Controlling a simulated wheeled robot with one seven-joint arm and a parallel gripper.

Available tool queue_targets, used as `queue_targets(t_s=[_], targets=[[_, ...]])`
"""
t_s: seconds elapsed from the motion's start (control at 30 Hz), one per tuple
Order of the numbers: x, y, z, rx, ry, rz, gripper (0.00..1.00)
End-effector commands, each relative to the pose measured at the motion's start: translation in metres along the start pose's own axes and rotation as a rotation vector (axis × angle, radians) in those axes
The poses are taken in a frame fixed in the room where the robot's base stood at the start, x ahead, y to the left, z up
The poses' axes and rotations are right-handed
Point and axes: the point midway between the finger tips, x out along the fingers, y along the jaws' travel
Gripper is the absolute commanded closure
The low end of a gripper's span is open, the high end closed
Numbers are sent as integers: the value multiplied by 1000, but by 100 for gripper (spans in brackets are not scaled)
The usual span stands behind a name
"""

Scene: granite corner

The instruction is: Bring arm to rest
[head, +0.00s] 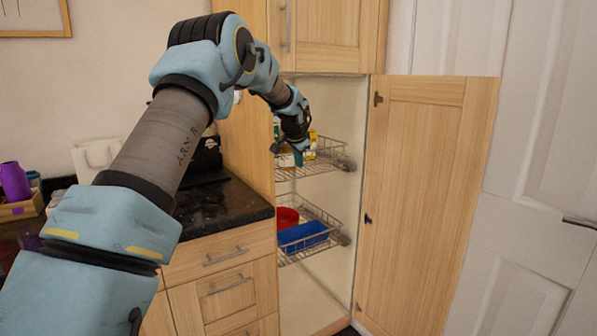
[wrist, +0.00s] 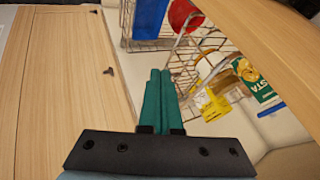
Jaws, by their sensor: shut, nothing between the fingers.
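My arm reaches from the lower left into the open tall cabinet in the head view. My gripper (head: 298,155) is at the upper wire basket (head: 325,160), in front of the items there. In the wrist view the green fingers of my gripper (wrist: 158,75) lie side by side, shut and empty. A green pasta box (wrist: 255,80) and a yellow-labelled item (wrist: 215,106) stand in the basket, right of the fingers. Whether the fingers touch the basket is unclear.
The cabinet door (head: 425,200) stands open on the right. A lower basket (head: 315,245) holds a blue container (head: 303,236) and a red one (head: 287,217). A dark countertop (head: 225,207) with drawers below is left of the cabinet. A white door (head: 540,190) is at far right.

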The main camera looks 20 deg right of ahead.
Motion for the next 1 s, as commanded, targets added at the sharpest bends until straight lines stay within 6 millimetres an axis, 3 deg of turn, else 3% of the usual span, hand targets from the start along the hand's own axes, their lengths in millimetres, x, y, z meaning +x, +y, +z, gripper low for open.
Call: queue_targets(t_s=[0.3, 0.57, 0.67, 0.77, 0.87, 1.0], targets=[[-49, 2, 0, -1, 1, 1, 100], [-60, 1, 2, -2, -3, 3, 100], [-63, -1, 19, -32, -22, 7, 100], [-71, -3, 62, -112, -70, 20, 100], [-85, 1, 127, -239, -140, 37, 100], [-114, 21, 225, -446, -245, 54, 100]])
